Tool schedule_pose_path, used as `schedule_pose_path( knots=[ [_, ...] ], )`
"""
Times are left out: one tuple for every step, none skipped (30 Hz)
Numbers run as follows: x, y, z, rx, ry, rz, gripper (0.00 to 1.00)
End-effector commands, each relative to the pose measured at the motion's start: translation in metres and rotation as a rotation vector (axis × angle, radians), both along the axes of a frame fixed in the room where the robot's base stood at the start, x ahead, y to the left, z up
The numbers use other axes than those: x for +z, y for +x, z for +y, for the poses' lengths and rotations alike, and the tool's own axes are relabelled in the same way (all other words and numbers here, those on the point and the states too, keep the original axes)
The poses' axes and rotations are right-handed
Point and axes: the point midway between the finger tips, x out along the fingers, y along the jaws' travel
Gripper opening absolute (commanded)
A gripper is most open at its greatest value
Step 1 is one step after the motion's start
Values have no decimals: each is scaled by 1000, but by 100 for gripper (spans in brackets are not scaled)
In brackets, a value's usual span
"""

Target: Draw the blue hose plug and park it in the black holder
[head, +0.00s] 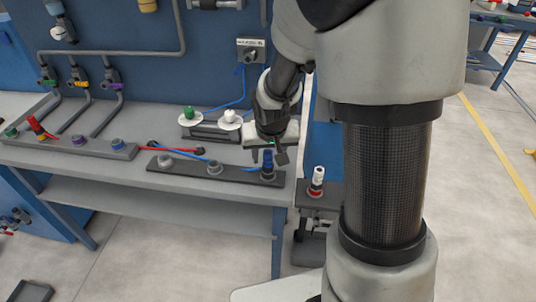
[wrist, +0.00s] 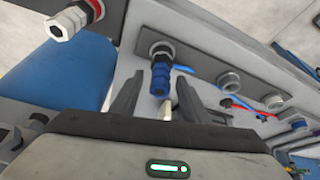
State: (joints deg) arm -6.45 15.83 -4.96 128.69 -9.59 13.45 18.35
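The blue hose plug (head: 267,161) stands upright in the right-end socket of a dark rail (head: 230,173) at the bench front. In the wrist view the blue plug (wrist: 160,76) lies ahead of and between my fingertips, with a pale tip toward me. My gripper (wrist: 157,95) is open, with a gap on each side of the plug; contact does not show. In the head view my gripper (head: 275,155) is just above and behind the plug, partly covered by my arm. I cannot tell which dark fixture is the black holder.
A white-and-red plug (head: 317,181) stands on a low bracket right of the bench. A longer rail (head: 85,144) with coloured fittings lies at left. Red and blue hoses cross the bench. White spools (head: 230,119) stand behind. The blue panel (head: 140,60) closes the back.

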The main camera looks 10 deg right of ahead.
Motion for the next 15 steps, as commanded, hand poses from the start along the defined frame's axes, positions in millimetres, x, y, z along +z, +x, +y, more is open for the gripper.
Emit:
schedule_pose_path(
  knots=[
    [0, 0, 0, 0, 0, 0, 42],
    [0, 0, 0, 0, 0, 0, 42],
    [0, 0, 0, 0, 0, 0, 42],
    [0, 0, 0, 0, 0, 1, 42],
    [0, 0, 0, 0, 0, 1, 42],
    [1, -1, 0, 0, 0, 0, 42],
    [3, -1, 0, 0, 0, 0, 42],
    [5, -2, 0, 0, 0, -1, 42],
    [9, -3, 1, 0, 1, -2, 42],
    [13, -4, 1, 0, 1, -2, 42],
    [17, -6, 1, 0, 1, -2, 42],
    [25, -8, 1, 0, 0, -4, 42],
    [31, -10, 2, 0, 0, -5, 42],
    [37, -13, 2, 0, 0, -5, 42],
    [47, -16, 2, 1, 1, -6, 42]
  ],
)
